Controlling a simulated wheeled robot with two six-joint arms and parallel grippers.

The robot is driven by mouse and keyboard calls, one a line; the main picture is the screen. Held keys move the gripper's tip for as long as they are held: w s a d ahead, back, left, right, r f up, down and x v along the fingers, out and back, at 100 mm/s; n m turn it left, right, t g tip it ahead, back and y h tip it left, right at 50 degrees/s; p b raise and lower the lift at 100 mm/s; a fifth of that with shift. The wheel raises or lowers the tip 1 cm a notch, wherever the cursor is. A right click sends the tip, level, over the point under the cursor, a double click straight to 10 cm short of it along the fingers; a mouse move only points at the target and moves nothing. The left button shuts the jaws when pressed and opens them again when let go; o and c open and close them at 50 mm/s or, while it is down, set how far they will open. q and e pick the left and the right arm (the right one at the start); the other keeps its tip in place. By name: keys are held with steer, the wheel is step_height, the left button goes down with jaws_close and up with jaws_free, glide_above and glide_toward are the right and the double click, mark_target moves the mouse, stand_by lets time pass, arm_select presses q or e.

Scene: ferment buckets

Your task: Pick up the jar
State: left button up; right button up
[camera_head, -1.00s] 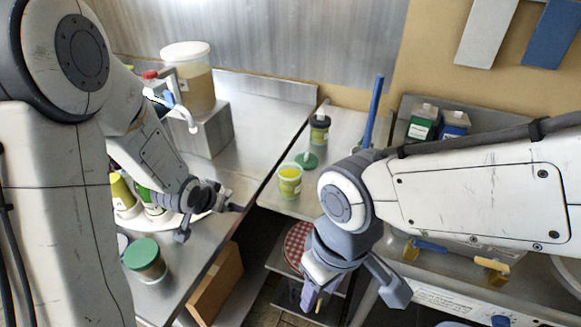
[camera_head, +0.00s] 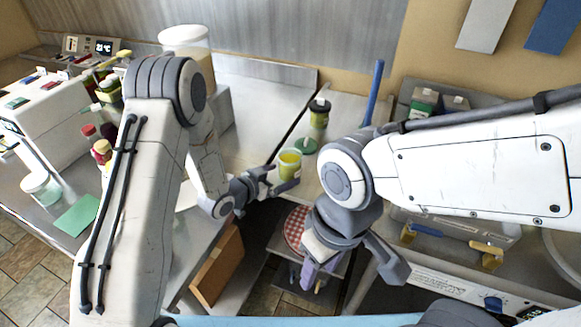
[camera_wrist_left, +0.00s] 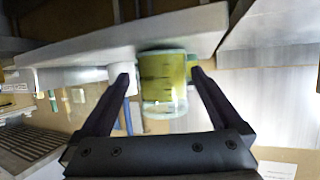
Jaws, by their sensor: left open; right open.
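A clear jar with yellow-green contents (camera_head: 290,163) stands upright on the metal table at the centre. My left gripper (camera_head: 283,179) is open at the near side of this jar, its fingers pointing at it. In the left wrist view the jar (camera_wrist_left: 163,82) shows between the two open fingertips, with visible gaps on both sides. Part of the jar's lower side is hidden by a finger in the head view. My right gripper (camera_head: 350,278) is open and empty, lower down in front of the table.
A blue upright handle (camera_head: 373,92) is to the right. A red-checked round cover (camera_head: 297,230) is on a lower shelf.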

mark_target(282, 173)
arm_select(q)
steer(key=p+x, duration=0.1)
steer(key=x, duration=0.2)
steer(key=shift+w+d, duration=0.15)
steer(key=shift+w, duration=0.2)
steer(key=shift+w+d+f+p, duration=0.3)
steer(key=shift+w, duration=0.1)
steer(key=c, duration=1.3)
jaws_close()
steer(key=shift+r, duration=0.15)
